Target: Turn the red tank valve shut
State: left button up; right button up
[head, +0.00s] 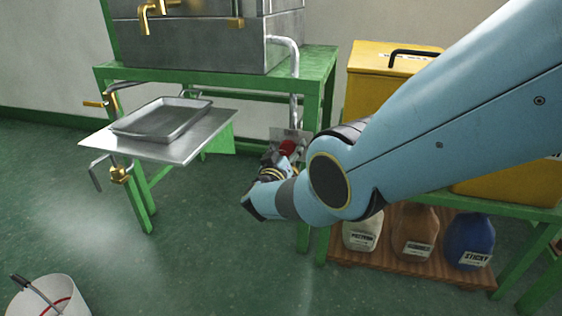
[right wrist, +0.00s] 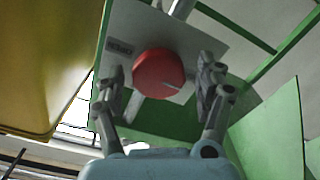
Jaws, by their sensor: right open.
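The red tank valve (right wrist: 158,73) is a round red knob in front of a pale plate (right wrist: 207,38) with a small dark label. In the right wrist view it sits between the two fingers of my right gripper (right wrist: 163,88). The fingers stand apart on either side of it, with a visible gap on each side. In the head view the red valve (head: 287,147) shows just beyond my right wrist, partly hidden by it, below the green stand. The right fingertips are mostly hidden there. My left gripper is not in view.
A metal tray (head: 160,118) rests on a metal shelf (head: 185,150) at left. A steel tank (head: 190,42) stands on the green table (head: 312,70). A yellow box (head: 375,85) and several bottles (head: 415,232) are at right. A white bucket (head: 45,298) stands on open floor.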

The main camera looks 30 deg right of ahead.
jog(key=v, duration=1.1)
jog(key=shift+s+a, duration=0.3)
